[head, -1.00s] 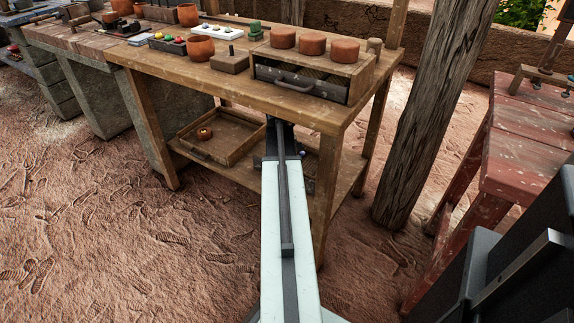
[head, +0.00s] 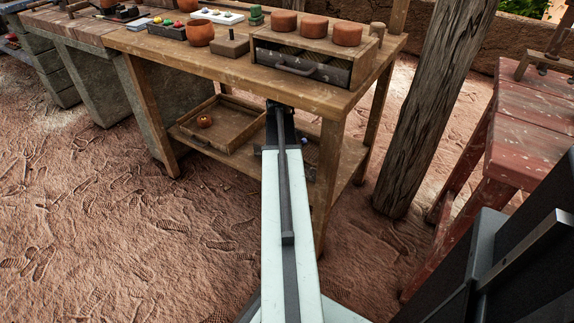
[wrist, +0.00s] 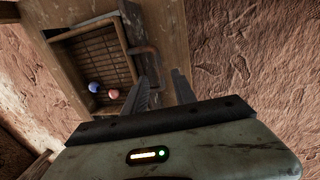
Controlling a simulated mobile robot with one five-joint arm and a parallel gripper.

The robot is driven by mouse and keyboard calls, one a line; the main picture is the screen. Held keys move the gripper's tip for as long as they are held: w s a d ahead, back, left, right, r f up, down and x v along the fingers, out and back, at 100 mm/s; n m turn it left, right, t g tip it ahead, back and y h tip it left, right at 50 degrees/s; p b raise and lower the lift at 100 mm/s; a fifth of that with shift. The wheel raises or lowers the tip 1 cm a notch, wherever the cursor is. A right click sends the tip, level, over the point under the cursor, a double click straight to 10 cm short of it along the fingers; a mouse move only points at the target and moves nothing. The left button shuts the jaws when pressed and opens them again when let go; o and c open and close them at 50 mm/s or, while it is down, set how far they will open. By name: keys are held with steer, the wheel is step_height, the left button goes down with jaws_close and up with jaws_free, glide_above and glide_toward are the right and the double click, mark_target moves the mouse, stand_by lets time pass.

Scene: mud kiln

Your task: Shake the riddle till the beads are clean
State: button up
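The riddle (wrist: 102,62), a dark frame with a slatted or meshed bottom, shows in the wrist view at upper left. A blue bead (wrist: 93,87) and a pinkish bead (wrist: 113,94) lie at its lower edge. A brownish handle (wrist: 152,62) sticks out on its right side. My gripper (wrist: 164,80) is open, its two dark fingers apart close to the handle; I cannot tell whether they touch it. In the head view, my arm hides most of the riddle on the bench's lower shelf, and the fingertips are hidden too.
The wooden bench (head: 220,66) stands over the shelf, with a drawer box (head: 300,62) topped by clay pieces. A wooden tray (head: 240,142) with a small orange pot (head: 204,121) sits left on the shelf. A post (head: 425,120) and red table (head: 530,140) stand right. Open ground lies left.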

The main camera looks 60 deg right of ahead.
steer(key=f, duration=0.1)
steer(key=f+b, duration=0.2)
steer(key=shift+d+f, duration=0.3)
steer(key=shift+f, duration=0.05)
steer(key=shift+r, duration=0.1)
jaws_close()
stand_by(0.9)
